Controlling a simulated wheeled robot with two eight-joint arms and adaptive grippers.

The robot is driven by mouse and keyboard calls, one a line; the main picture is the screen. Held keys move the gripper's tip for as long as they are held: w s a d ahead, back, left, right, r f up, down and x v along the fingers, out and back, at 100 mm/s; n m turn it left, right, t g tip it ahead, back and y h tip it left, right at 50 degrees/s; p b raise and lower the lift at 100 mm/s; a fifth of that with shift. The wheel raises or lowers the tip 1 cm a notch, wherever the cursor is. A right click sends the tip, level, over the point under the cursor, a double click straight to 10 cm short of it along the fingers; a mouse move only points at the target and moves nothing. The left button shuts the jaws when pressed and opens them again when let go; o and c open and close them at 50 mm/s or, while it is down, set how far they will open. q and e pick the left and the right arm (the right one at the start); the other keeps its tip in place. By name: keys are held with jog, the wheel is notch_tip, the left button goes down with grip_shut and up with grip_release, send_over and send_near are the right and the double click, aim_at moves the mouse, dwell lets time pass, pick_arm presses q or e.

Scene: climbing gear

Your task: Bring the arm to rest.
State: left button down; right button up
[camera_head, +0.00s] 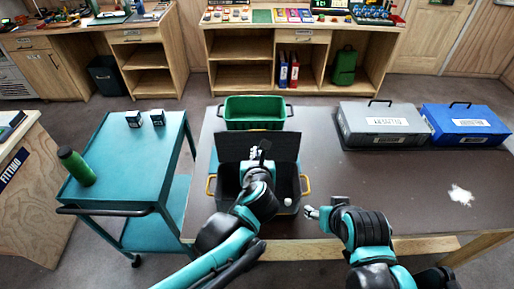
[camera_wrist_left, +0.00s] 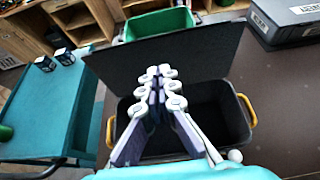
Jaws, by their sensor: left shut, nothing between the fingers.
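My left gripper (camera_head: 262,150) is above the open black box with yellow handles (camera_head: 228,188) on the brown table. Its fingers are shut and hold nothing; they also show in the left wrist view (camera_wrist_left: 160,72). The box's dark lid (camera_head: 284,146) stands up at its back. My left arm hides part of the box's inside. My right gripper (camera_head: 308,212) is low in the head view, beside the box's right front. Its fingers are too small to tell whether they are open. A small white round thing (camera_head: 288,202) shows near the box's front right corner.
A green crate (camera_head: 255,122) stands behind the box. A grey case (camera_head: 382,124) and a blue case (camera_head: 464,122) lie at the back right. A teal cart (camera_head: 125,175) with a green bottle (camera_head: 76,166) and two small boxes (camera_head: 145,118) stands left. A white patch (camera_head: 461,194) marks the table's right.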

pick_arm(q)
jog(key=s+r+p, duration=0.1)
jog(key=s+r, duration=0.2)
jog(key=shift+s+r, duration=0.1)
jog(key=shift+s, duration=0.05)
pick_arm(e)
jog(key=shift+s+r, duration=0.2)
jog(key=shift+r, duration=0.7)
notch_tip(320, 180, down, 4)
jog(key=b, duration=0.3)
jog(key=shift+b, duration=0.4)
pick_arm(q)
jog(key=s+a+f+m+g, duration=0.2)
jog(key=a+m, duration=0.4)
jog(key=m, duration=0.6)
jog(key=s+a+f+m+g, duration=0.2)
jog(key=s+a+f+m, duration=0.2)
jog(key=m, duration=0.8)
jog(key=s+a+f+m+g, duration=0.1)
jog(key=s+a+f+m, duration=0.3)
jog(key=s+a+m, duration=0.3)
jog(key=a+m, duration=0.1)
jog(key=m, duration=0.4)
jog(key=shift+s+g, duration=0.15)
jog(key=shift+g, duration=0.25)
pick_arm(e)
jog(key=shift+c, duration=0.3)
